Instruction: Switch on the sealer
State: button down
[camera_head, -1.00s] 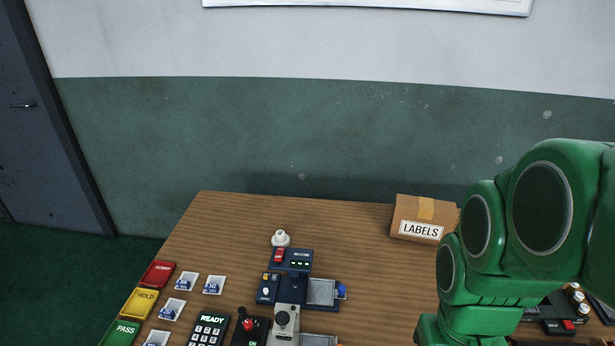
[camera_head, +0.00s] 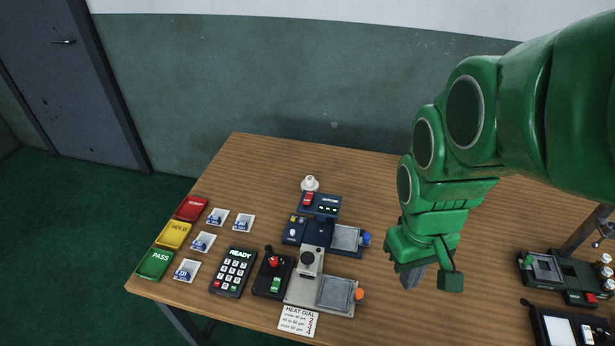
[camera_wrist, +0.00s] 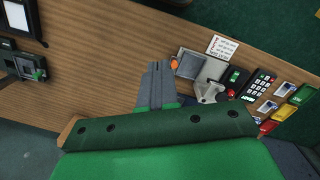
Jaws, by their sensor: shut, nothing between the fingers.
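On the table, a grey metal unit (camera_head: 307,285) has a black dial on top, a square plate and an orange knob (camera_head: 359,294). To its left is a black box (camera_head: 266,292) with a red-topped lever and a green switch. A HEAT DIAL card (camera_head: 298,321) lies in front. No part is legibly marked as the sealer; the dial and card suggest the grey unit. My gripper (camera_head: 413,276) is shut and empty, pointing down, to the right of the grey unit and apart from it. In the wrist view the gripper (camera_wrist: 157,72) is left of the plate (camera_wrist: 190,65).
Behind the grey unit is a blue instrument (camera_head: 320,203) with a red switch. Dark devices (camera_head: 560,275) stand at right.

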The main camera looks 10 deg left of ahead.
jog(key=w+a+f+n+t, duration=0.1)
jog(key=w+a+f+n, duration=0.15)
jog(key=a, duration=0.45)
jog(key=w+a+f+n, duration=0.2)
jog(key=w+a+n, duration=0.15)
jog(key=a, duration=0.25)
jog(key=n+t, duration=0.1)
jog(key=n, duration=0.5)
send_over(277, 279)
jog(key=s, duration=0.2)
jog(key=shift+y, duration=0.3)
jog(key=f, duration=0.5)
jog(key=shift+s+f, duration=0.2)
jog(key=shift+d+f, duration=0.1)
jog(key=shift+f, duration=0.05)
jog(key=shift+w+f, duration=0.3)
jog(key=shift+f, duration=1.95)
jog(key=shift+w+f, duration=0.35)
jog(key=shift+f, duration=1.95)
jog(key=shift+w+f, duration=0.3)
jog(key=shift+f, duration=1.95)
